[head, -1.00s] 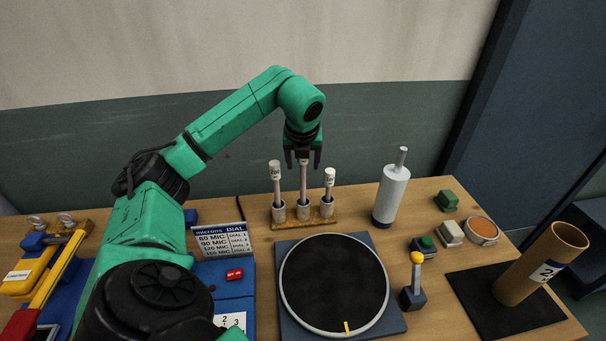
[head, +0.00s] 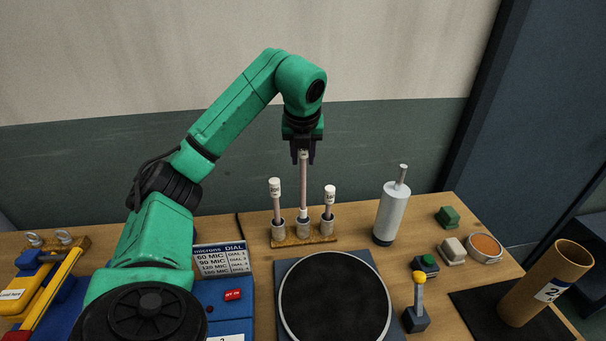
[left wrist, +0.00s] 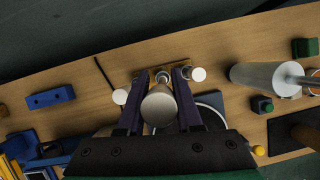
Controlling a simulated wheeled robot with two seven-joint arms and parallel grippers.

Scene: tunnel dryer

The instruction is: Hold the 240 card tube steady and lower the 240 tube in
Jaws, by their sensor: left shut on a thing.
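My left gripper (head: 303,157) is shut on the top of the middle slender pinkish tube (head: 304,182), which hangs upright over the middle cup of a wooden rack (head: 290,241). I cannot tell whether its lower end has cleared the cup. The wrist view shows the fingers (left wrist: 159,84) on either side of the tube's round end (left wrist: 159,106). The brown card tube (head: 540,288) is at the far right on a black mat (head: 472,302). Its open mouth faces up and its label starts with 2; the rest is unclear. My right gripper is not in view.
Two white-capped tubes (head: 275,188) (head: 330,195) stand in the outer cups, close to the held one. A grey cylinder (head: 391,212), a yellow-topped lever (head: 418,281) and a round black plate (head: 335,300) lie between rack and card tube. A dial sign (head: 221,258) stands left.

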